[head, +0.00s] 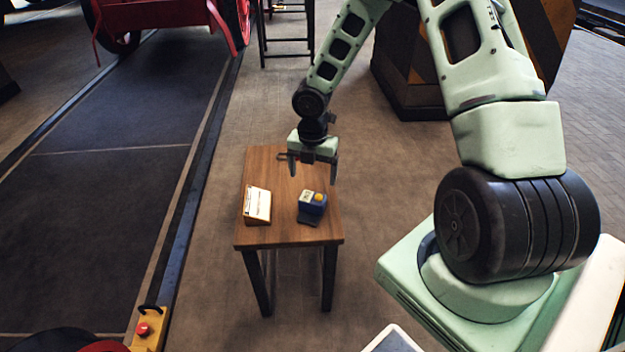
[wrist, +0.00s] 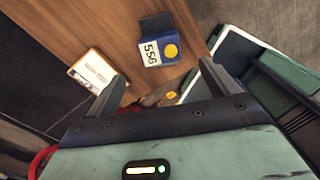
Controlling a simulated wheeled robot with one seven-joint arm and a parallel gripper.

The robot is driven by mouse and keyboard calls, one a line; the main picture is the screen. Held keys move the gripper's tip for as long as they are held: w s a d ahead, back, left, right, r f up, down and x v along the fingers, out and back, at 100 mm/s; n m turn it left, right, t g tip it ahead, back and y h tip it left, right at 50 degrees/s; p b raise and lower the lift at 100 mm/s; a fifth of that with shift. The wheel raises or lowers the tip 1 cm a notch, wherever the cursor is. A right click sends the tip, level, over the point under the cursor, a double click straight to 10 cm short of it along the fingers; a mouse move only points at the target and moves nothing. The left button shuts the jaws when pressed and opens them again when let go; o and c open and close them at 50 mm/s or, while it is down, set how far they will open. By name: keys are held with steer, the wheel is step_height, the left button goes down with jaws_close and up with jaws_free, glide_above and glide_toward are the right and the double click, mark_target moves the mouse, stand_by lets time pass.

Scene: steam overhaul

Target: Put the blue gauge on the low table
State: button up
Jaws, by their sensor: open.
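A small blue boxy device (head: 312,203), which looks like the blue gauge, has a yellow round top and a dark base flap. It stands on the wooden table (head: 285,236), right of the middle. In the wrist view it (wrist: 161,51) shows a white "556" label and lies beyond the fingertips. My gripper (head: 312,172) is open and empty, above the far part of the table. In the wrist view my gripper (wrist: 162,74) has its fingers apart, with the blue device ahead and not between them. Whether this wooden table is the low table is not clear.
A white card on a wooden stand (head: 258,205) is left of the blue device. A small item with an orange spot (wrist: 170,95) lies near my fingers, partly hidden. A black-framed stand (head: 285,35) is behind. A striped block (head: 410,80) stands back right.

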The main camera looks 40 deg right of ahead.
steer(key=s+a+r+m, duration=0.4)
steer(key=a+r, duration=0.2)
steer(key=a, duration=0.1)
steer(key=s+a+r+m, duration=0.35)
steer(key=a+r, duration=0.25)
steer(key=a, duration=0.2)
steer(key=s+a+r+m, duration=0.4)
steer(key=s+a, duration=0.1)
steer(key=s, duration=0.3)
steer(key=s+a+r+m, duration=0.3)
steer(key=s+a+m, duration=0.1)
steer(key=s, duration=0.4)
steer(key=shift+s+a+r+m+y, duration=0.3)
steer(key=shift+s+a+r+m, duration=0.1)
steer(key=shift+m, duration=0.35)
steer(key=shift+w, duration=0.1)
step_height(320, 180, up, 15)
steer(key=p, duration=1.5)
